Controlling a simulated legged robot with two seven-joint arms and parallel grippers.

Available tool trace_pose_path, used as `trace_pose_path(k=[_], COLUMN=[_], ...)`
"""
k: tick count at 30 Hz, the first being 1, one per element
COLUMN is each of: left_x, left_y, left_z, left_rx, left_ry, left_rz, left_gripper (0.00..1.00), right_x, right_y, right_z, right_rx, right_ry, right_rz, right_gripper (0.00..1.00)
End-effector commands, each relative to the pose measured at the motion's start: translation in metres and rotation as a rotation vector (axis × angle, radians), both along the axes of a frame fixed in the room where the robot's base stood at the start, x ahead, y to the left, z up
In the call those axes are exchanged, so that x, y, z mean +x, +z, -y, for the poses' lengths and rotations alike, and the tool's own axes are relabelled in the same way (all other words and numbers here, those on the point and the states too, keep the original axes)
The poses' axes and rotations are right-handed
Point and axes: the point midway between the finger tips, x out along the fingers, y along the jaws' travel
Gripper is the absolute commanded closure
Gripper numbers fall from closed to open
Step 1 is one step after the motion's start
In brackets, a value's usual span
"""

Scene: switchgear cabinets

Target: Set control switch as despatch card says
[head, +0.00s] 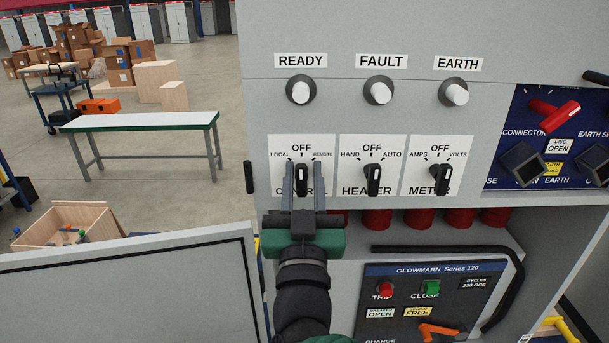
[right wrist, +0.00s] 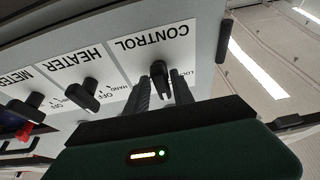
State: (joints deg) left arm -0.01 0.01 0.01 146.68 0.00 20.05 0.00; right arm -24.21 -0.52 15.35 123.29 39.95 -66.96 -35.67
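The control switch is a black knob (head: 302,173) on a white plate marked LOCAL, OFF and REMOTE. Its handle looks roughly upright towards OFF, but fingers partly cover it. My right gripper (head: 304,188) reaches up from below with one finger on each side of the knob. In the right wrist view the fingers (right wrist: 160,97) stand apart around the knob (right wrist: 159,73), with a gap visible; I cannot tell whether either finger touches it. The word CONTROL is partly hidden in the head view. My left gripper is not in view. I see no despatch card.
The heater switch (head: 373,180) and meter switch (head: 442,180) sit close to the right. Indicator lamps (head: 379,92) are above. A black handle (head: 500,290) and breaker panel (head: 440,300) lie below. An open grey door (head: 130,290) stands at lower left.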

Motion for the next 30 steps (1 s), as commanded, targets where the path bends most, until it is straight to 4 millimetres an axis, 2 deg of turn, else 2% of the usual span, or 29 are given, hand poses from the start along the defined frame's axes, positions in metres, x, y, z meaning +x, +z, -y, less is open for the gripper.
trace_pose_path(k=[1,6,30], left_x=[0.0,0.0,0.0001], left_y=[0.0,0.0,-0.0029], left_z=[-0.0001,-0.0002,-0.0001], left_rx=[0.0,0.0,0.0], left_ry=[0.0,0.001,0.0], left_rz=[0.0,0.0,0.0], left_gripper=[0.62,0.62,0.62], right_x=[-0.0001,-0.0006,-0.0006], right_y=[-0.0001,-0.0002,-0.0021], right_z=[-0.0001,0.0006,0.0006], right_rx=[0.0,0.0,0.013], right_ry=[0.0,0.002,0.003], right_rz=[0.0,0.0,-0.003], right_gripper=[0.79,1.0,1.0])
